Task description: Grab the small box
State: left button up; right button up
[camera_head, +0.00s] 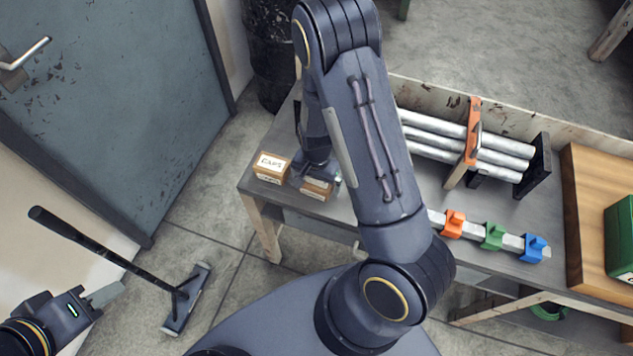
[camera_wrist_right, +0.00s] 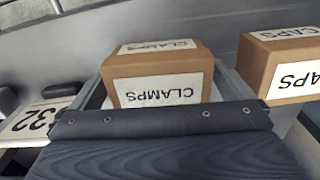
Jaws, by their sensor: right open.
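Two small cardboard boxes with white labels sit side by side at the left end of the grey workbench (camera_head: 345,207). The box labelled CAPS (camera_head: 272,168) is at the left corner and also shows at the right of the right wrist view (camera_wrist_right: 287,65). The box labelled CLAMPS (camera_wrist_right: 160,72) is in the middle of the right wrist view, between the fingers of my right gripper (camera_wrist_right: 165,95); in the head view the box (camera_head: 317,188) is partly hidden under my right wrist. My right gripper is open around it. My left gripper (camera_head: 105,294) is at the lower left, away from the bench, its jaw state unclear.
Metal pipes (camera_head: 430,133) lie in an orange and black holder on the bench. Orange, green and blue clamps (camera_head: 493,236) sit on a bar in front. A wooden board with a green case (camera_head: 620,237) is at right.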

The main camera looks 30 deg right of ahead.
jog(key=shift+f, duration=0.25)
jog(key=c, duration=1.1)
jog(key=shift+r, duration=0.1)
